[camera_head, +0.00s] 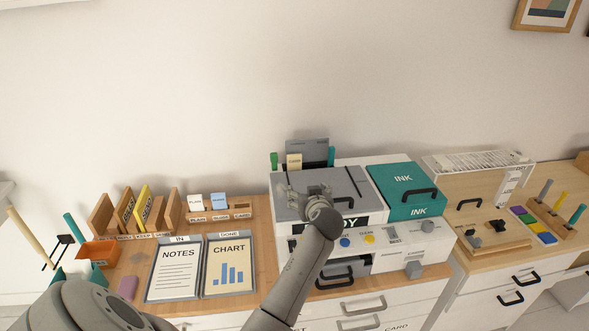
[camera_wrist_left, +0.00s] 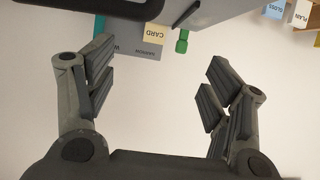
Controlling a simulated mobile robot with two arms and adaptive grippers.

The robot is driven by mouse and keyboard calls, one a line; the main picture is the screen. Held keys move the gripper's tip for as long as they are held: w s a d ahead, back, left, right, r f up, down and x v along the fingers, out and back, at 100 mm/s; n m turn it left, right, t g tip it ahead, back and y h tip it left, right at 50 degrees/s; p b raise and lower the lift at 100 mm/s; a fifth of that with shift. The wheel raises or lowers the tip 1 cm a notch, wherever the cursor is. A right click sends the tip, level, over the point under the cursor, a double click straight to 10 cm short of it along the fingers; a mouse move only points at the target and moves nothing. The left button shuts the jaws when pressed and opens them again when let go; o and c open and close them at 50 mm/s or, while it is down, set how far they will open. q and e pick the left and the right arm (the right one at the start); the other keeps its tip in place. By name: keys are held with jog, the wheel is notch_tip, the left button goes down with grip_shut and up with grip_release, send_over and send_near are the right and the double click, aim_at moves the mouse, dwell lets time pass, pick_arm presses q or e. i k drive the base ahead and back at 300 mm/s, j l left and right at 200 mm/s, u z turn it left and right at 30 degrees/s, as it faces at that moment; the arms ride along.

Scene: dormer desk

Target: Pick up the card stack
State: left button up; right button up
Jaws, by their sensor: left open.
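The card stack (camera_head: 294,161) is a small cream block standing in the grey rear feed (camera_head: 318,150) of the printer. In the left wrist view the card stack (camera_wrist_left: 153,32) appears upside down, its CARD label readable, ahead of and between the fingers. My left gripper (camera_head: 303,190) is over the grey printer lid (camera_head: 345,187), on the near side of the card stack. In the left wrist view my left gripper (camera_wrist_left: 157,68) is open with nothing between its fingers. The lower part of the card stack is hidden in the feed. My right gripper is not in view.
A green piece (camera_head: 274,161) and a teal piece (camera_head: 331,156) flank the feed. A teal INK box (camera_head: 405,181) is right of the lid. Plain and gloss stacks (camera_head: 218,202) stand in a wooden rack at left. Two trays with NOTES (camera_head: 174,270) and CHART (camera_head: 229,266) lie in front.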

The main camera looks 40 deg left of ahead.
aim_at(293, 161)
jog(key=i+j, duration=0.15)
jog(key=j, duration=0.2)
jog(key=i+j, duration=0.15)
jog(key=j, duration=0.15)
jog(key=i+j, duration=0.2)
jog(key=j, duration=0.15)
jog(key=i+j, duration=0.15)
jog(key=j, duration=0.2)
jog(key=l+z, duration=0.05)
